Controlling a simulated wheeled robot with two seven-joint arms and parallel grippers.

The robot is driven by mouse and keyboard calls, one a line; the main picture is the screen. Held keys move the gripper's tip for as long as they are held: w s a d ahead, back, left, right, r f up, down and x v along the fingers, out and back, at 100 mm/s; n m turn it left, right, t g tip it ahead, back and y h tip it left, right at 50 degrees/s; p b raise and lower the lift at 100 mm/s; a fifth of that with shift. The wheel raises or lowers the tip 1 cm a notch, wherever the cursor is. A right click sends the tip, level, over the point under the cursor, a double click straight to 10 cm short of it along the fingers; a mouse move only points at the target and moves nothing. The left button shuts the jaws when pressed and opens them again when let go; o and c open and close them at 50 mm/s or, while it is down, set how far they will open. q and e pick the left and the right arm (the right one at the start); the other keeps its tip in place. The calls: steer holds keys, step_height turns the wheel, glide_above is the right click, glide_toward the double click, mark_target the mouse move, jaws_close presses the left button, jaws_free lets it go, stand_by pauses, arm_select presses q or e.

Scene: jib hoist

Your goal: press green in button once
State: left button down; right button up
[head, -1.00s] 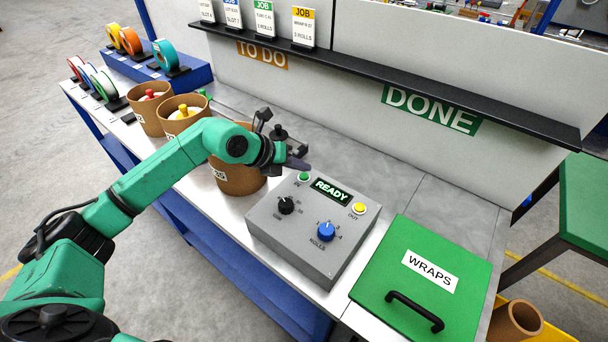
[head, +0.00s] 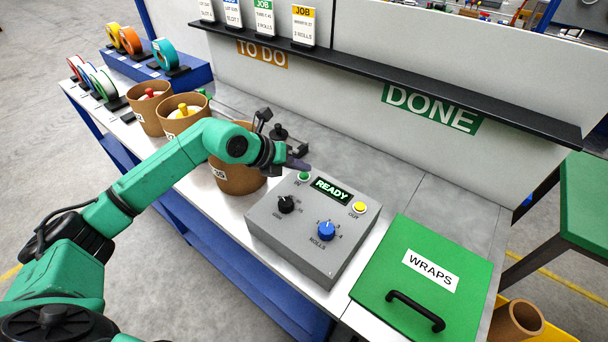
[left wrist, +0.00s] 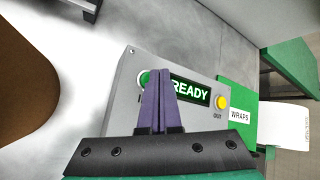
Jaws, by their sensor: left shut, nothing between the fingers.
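The grey control box (head: 302,250) sits on the bench with a lit display (head: 332,191) reading READY. The green IN button (head: 304,176) is at its back left corner, and the yellow OUT button (head: 359,208) is to its right. My left gripper (head: 299,165) is shut and empty, its fingertips just above and behind the green button in the head view. In the left wrist view the purple fingers (left wrist: 159,100) lie together and partly cover the green button (left wrist: 145,79); I cannot tell whether they touch it. My right gripper is not in view.
The box also has a black knob (head: 286,205) and a blue ROLLS knob (head: 326,231). A green WRAPS lid (head: 395,262) lies to the right. Brown tubs (head: 236,184) stand to the left, one close to my gripper. A black shelf (head: 400,85) runs behind.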

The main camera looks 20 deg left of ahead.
arm_select(q)
steer(key=shift+f+b, duration=0.55)
steer(key=shift+f, duration=0.25)
stand_by(0.4)
steer(key=shift+r, duration=0.15)
steer(key=shift+r+p, duration=0.65)
steer(key=shift+r, duration=0.15)
step_height(320, 180, up, 5)
steer(key=p, duration=0.3)
stand_by(0.5)
stand_by(0.4)
